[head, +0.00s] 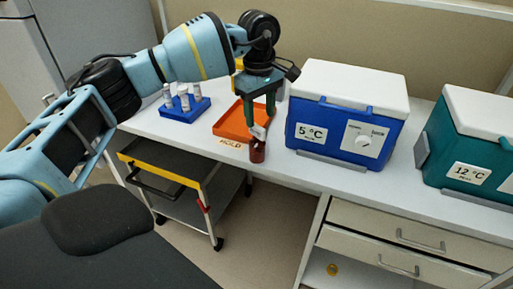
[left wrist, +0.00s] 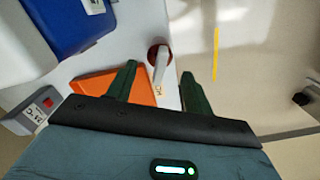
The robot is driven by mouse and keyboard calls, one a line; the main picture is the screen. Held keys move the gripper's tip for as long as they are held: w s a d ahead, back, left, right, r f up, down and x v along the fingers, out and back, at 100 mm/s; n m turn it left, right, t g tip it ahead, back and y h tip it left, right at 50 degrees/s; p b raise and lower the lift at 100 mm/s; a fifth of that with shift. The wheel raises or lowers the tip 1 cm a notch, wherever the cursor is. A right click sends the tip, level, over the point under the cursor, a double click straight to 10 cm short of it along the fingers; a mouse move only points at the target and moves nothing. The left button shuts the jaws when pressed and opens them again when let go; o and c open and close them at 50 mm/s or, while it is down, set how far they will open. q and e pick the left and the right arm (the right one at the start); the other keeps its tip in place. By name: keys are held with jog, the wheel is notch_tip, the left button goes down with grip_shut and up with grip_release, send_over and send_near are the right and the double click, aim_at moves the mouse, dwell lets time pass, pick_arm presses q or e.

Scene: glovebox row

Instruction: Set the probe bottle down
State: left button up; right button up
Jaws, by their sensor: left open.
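The probe bottle (head: 257,152), dark red with a pale grey-white upper part, stands at the front edge of the white counter (head: 290,172), just in front of the orange tray (head: 229,125). My left gripper (head: 260,118) points down from above it, its dark green fingers over the bottle's pale top. In the left wrist view the fingers of the gripper (left wrist: 158,70) are spread apart, and the bottle (left wrist: 157,47) shows beyond and between their tips. I cannot tell whether a finger touches it. My right gripper is not in view.
A blue rack (head: 186,110) with white-capped vials stands left of the tray. A blue 5 °C cooler (head: 345,125) stands right of the bottle, and a green 12 °C cooler (head: 470,150) further right. A cart (head: 180,170) with a yellow-edged top stands below the counter.

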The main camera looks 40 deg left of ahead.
aim_at(257, 126)
pick_arm(q)
jog(key=shift+a+r, duration=0.55)
jog(key=shift+a, duration=0.15)
jog(key=shift+d+f+p, duration=0.15)
jog(key=shift+f, duration=1.85)
jog(key=shift+d+f+p, duration=0.1)
jog(key=shift+f+p, duration=0.05)
jog(key=shift+f, duration=1.8)
jog(key=shift+s, duration=0.1)
grip_shut()
